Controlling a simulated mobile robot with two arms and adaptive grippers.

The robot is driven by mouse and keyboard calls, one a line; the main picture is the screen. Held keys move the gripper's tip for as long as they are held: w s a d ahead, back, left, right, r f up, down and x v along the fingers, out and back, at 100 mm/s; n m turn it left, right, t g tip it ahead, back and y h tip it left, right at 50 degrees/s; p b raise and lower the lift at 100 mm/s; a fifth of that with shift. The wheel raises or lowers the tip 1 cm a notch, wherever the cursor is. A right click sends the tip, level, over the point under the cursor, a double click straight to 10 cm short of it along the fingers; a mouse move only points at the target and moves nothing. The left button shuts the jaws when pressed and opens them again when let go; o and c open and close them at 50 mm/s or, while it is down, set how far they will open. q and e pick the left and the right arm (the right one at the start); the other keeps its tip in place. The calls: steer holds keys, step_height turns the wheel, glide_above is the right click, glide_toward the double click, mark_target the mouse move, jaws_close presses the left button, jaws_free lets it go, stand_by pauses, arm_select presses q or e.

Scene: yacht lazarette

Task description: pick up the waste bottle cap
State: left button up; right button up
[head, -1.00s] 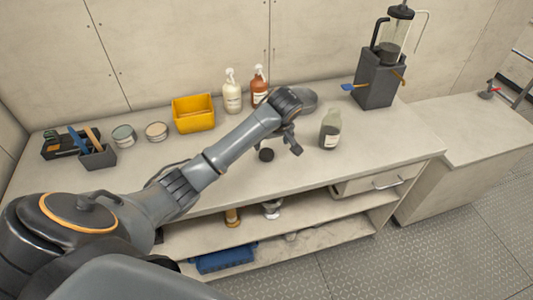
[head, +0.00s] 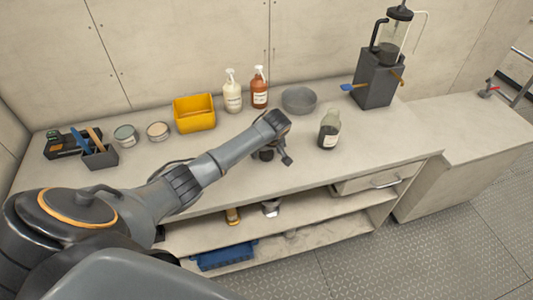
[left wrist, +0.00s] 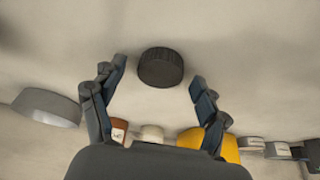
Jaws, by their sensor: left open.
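The black, ridged, round bottle cap (left wrist: 160,68) lies on the bench top, seen between and just beyond my fingertips in the left wrist view. In the head view my left gripper (head: 275,159) is low over the bench at the cap's spot and largely hides it. The clear bottle with dark contents (head: 329,131) stands upright to the right of the gripper. My right gripper is not in view.
Behind are a grey bowl (head: 299,100), a brown spray bottle (head: 259,90), a white one (head: 232,95) and a yellow bin (head: 194,112). Tins and a tool holder (head: 99,157) stand at left. A dark apparatus (head: 377,80) stands at right. The bench's front edge is close.

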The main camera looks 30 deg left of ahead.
mark_target(267, 154)
arm_select(q)
steer(key=c, duration=0.9)
steer(key=shift+r, duration=0.5)
step_height(267, 154, up, 2)
steer(key=shift+s+d+r, duration=0.1)
steer(key=shift+r, duration=0.15)
steer(key=s+d+r, duration=0.2)
steer(key=s+r, duration=0.1)
steer(key=s+d+r+b, duration=0.1)
steer(key=s+d+r, duration=0.2)
steer(key=s, duration=0.1)
steer(key=s+d+r, duration=0.3)
steer(key=s, duration=0.1)
steer(key=shift+d+r, duration=0.2)
steer(key=shift+r, duration=0.05)
